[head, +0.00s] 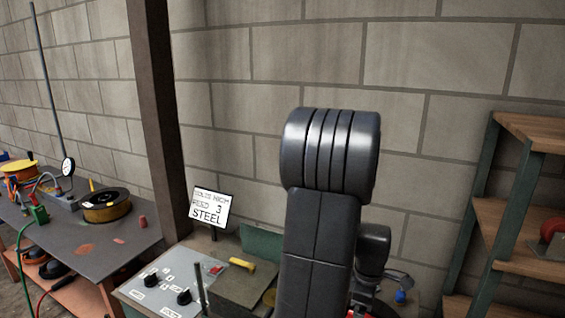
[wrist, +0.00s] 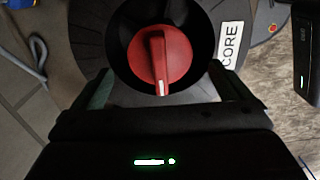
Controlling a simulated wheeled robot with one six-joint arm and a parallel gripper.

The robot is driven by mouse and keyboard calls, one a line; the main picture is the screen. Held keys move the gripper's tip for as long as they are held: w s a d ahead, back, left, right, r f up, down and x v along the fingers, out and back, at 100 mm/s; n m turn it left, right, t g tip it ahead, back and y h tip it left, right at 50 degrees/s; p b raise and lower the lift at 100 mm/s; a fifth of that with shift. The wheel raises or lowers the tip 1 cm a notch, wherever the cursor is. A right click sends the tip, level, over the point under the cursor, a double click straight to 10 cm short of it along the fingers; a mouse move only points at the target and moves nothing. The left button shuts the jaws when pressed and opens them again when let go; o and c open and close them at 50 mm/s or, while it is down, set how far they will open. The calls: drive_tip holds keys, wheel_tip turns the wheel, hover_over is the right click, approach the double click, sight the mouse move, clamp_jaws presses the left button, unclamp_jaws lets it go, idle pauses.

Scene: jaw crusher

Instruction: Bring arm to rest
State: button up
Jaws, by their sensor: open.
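My gripper (wrist: 162,72) shows in the wrist view with its two fingers apart, one at each side of a red rotary knob (wrist: 165,58). The knob sits in a dark round housing (wrist: 90,30), and its white pointer line is toward the bottom of the picture. No contact between fingers and knob is visible, and I cannot tell how far apart they are in depth. In the head view my arm (head: 322,225) rises in the middle, bent at a large dark joint, and hides the gripper.
A control panel (head: 165,292) with black knobs stands left of my arm, beside a sign (head: 210,207) reading STEEL. A dark post (head: 158,120) rises behind it. A workbench (head: 75,235) is at left, wooden shelves (head: 520,215) at right, a block wall (head: 240,110) behind.

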wheel_tip(320, 180, down, 3)
drive_tip(key=shift+f, duration=0.2)
drive_tip(key=shift+r+m, duration=0.15)
drive_tip(key=shift+m, duration=1.45)
